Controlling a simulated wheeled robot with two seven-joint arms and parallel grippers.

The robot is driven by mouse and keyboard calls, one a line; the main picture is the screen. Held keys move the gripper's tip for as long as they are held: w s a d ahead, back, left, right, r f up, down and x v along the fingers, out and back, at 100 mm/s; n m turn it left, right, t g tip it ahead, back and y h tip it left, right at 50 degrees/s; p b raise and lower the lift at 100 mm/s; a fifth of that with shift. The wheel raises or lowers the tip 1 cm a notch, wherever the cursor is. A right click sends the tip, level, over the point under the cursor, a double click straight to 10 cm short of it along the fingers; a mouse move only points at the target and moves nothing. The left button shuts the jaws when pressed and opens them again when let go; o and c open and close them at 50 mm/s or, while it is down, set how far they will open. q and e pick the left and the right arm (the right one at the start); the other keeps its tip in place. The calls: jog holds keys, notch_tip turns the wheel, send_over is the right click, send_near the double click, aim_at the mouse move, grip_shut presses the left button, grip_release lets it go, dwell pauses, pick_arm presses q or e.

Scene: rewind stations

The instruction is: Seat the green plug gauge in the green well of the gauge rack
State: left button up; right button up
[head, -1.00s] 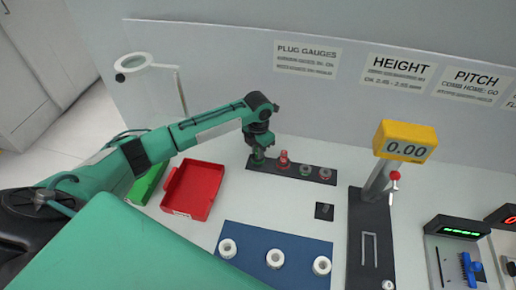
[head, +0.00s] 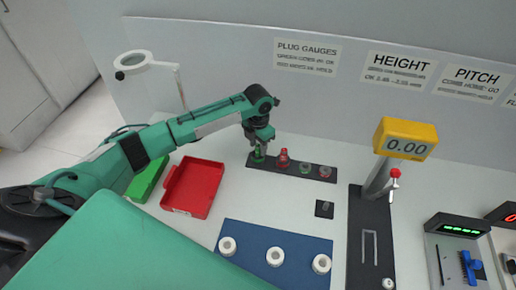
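The black gauge rack (head: 294,171) lies on the bench below the wall sign. The green plug gauge (head: 259,153) shows at the rack's left end, directly below my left gripper (head: 262,142). The fingers point down at its top and partly hide it. I cannot tell whether they grip it, or how deep the gauge sits. A red plug gauge (head: 283,157) stands upright beside it. Farther right on the rack are a green-ringed spot (head: 305,169) and a red-ringed spot (head: 325,172). My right gripper is not in view.
A red tray (head: 193,187) and a green tray (head: 147,180) lie left of the rack. A blue mat (head: 250,236) with white rings is in front. A height gauge (head: 405,140) stands at the right.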

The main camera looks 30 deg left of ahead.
pick_arm(q)
notch_tip(320, 180, up, 10)
jog(key=shift+f+b, duration=0.25)
jog(key=shift+b, duration=0.6)
jog(key=shift+r, duration=0.4)
